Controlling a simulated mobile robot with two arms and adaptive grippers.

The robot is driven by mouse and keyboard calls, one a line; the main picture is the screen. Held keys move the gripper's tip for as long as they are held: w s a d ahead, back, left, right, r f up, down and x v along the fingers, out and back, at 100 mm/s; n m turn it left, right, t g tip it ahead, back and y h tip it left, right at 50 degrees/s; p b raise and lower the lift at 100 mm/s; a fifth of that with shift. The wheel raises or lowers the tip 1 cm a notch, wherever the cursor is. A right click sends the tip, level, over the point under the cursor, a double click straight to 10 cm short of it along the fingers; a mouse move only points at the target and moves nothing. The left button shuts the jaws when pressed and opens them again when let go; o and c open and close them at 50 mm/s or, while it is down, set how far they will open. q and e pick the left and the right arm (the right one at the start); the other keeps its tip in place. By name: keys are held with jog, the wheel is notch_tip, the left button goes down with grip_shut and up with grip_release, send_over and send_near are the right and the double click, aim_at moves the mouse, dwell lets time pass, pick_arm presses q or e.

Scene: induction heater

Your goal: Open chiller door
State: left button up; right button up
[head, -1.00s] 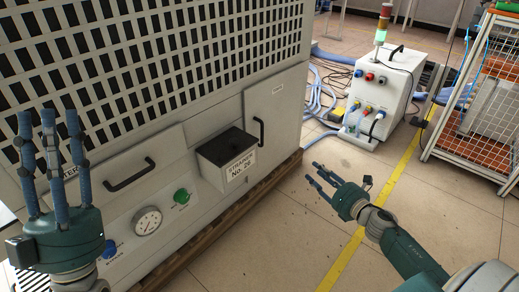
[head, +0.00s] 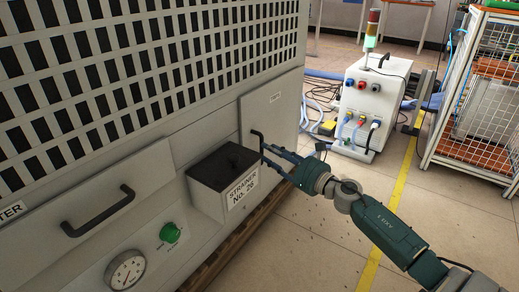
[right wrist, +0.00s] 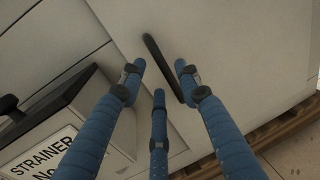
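The chiller is a large light-grey cabinet with a grille of dark slots. Its door (head: 280,108) is a flat panel at the cabinet's right end and looks closed. A black bar handle (head: 256,140) is on the door; in the right wrist view the handle (right wrist: 165,65) runs between and beyond my spread fingers. My right gripper (head: 275,157) is open at the handle, with blue fingers and a green palm. In the right wrist view its three fingers (right wrist: 160,75) stand apart around the handle's line; contact cannot be told. My left gripper is out of the head view.
A dark-topped box labelled STRAINER No. 26 (head: 229,178) juts out just left of the door. Another black handle (head: 98,212), a green knob (head: 170,233) and a gauge (head: 125,270) are further left. A white unit with a signal light (head: 372,100) and a wire rack (head: 485,100) stand behind right.

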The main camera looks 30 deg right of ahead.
jog(key=shift+w+a+b, duration=0.15)
jog(key=shift+w, duration=0.75)
jog(key=shift+w+a+b, duration=0.1)
jog(key=shift+w+a, duration=0.1)
jog(key=shift+w, duration=0.7)
jog(key=shift+w+a+b, duration=0.15)
jog(key=shift+w, duration=0.75)
grip_shut()
